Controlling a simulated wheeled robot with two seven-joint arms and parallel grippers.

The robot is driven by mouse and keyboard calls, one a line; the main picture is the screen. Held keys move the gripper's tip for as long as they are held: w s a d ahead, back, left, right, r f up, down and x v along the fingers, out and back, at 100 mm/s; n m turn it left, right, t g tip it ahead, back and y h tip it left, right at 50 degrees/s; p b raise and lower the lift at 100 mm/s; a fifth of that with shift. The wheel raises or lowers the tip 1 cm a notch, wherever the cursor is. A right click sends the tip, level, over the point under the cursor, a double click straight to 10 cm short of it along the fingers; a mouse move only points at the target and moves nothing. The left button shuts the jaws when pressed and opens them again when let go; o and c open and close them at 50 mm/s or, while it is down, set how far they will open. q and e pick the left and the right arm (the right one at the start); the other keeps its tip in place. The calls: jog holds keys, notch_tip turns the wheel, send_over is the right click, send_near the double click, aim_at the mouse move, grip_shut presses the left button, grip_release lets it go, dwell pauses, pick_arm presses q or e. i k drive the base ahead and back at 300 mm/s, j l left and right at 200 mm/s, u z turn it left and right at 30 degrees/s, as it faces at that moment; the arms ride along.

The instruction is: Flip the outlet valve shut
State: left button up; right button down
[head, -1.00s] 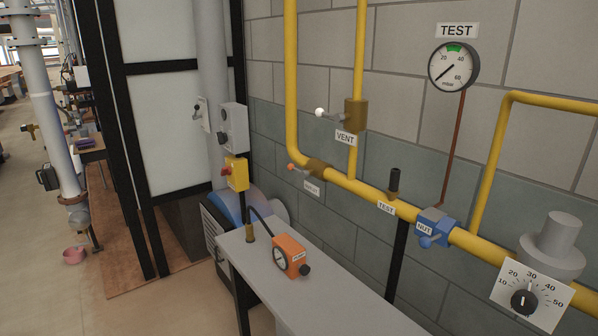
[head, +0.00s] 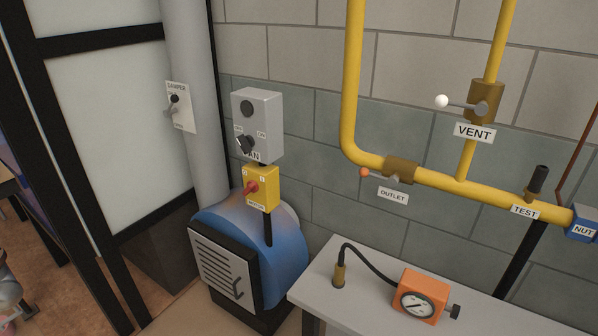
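The outlet valve (head: 400,168) is a brass body on the lower yellow pipe, just right of the pipe's bend. Its lever ends in an orange knob (head: 365,172) that points left, roughly along the pipe. A white "OUTLET" label (head: 393,195) hangs below it. Neither of my grippers shows in the head view.
The vent valve (head: 484,102) with a white knob is up and right. A grey bench (head: 345,262) below carries an orange gauge box (head: 420,295) with a black hose. A blue fan unit (head: 250,255), yellow switch box (head: 261,188) and grey control box (head: 257,125) stand left.

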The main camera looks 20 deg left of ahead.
aim_at(394, 181)
jog(key=j, duration=0.75)
jog(key=i+j, duration=0.1)
jog(key=j, duration=0.65)
